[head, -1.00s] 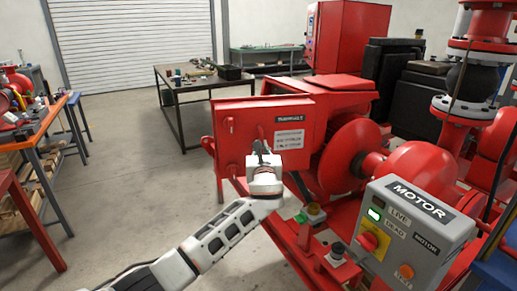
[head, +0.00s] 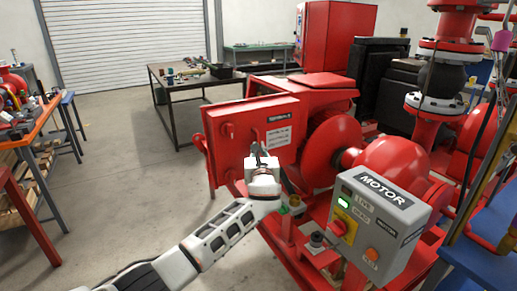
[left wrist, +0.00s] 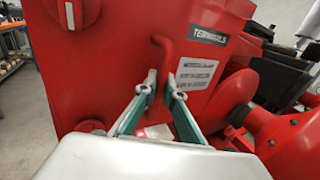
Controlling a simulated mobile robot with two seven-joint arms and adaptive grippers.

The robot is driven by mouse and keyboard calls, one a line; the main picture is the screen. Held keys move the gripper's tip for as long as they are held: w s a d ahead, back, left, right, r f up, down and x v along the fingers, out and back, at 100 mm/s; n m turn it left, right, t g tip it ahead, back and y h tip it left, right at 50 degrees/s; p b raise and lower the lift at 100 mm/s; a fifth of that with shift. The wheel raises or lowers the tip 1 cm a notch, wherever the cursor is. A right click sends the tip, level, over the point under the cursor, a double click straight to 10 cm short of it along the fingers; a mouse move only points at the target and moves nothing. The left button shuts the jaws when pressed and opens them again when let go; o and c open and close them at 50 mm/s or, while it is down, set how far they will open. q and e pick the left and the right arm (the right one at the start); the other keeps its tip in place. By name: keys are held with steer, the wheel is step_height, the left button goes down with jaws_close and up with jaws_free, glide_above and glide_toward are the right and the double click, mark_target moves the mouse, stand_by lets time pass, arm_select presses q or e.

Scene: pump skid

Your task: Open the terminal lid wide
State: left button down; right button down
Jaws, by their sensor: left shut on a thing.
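The terminal lid (head: 240,150) is a red panel with a dark TERMINALS label, a white text plate and a red round knob at its left. It also shows in the left wrist view (left wrist: 100,80). Its red bar handle (left wrist: 165,55) runs down between the fingers of my left gripper (left wrist: 163,85), which is shut on it. In the head view the left gripper (head: 260,155) is at the lid's lower right, and the handle is mostly hidden there. How far the lid stands from its box is hard to tell. My right gripper is in neither view.
A grey MOTOR box (head: 380,222) with a lit green indicator stands right of my left arm. Red pump housings (head: 395,165) lie behind it. A dark workbench (head: 190,85) stands beyond the lid. The floor (head: 125,165) left of the lid is clear.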

arm_select(q)
steer(key=c, duration=2.2)
jaws_free()
steer(key=shift+d, duration=0.1)
steer(key=shift+o, duration=0.2)
steer(key=s+d, duration=0.1)
steer(key=s, duration=1.1)
steer(key=shift+d, duration=0.25)
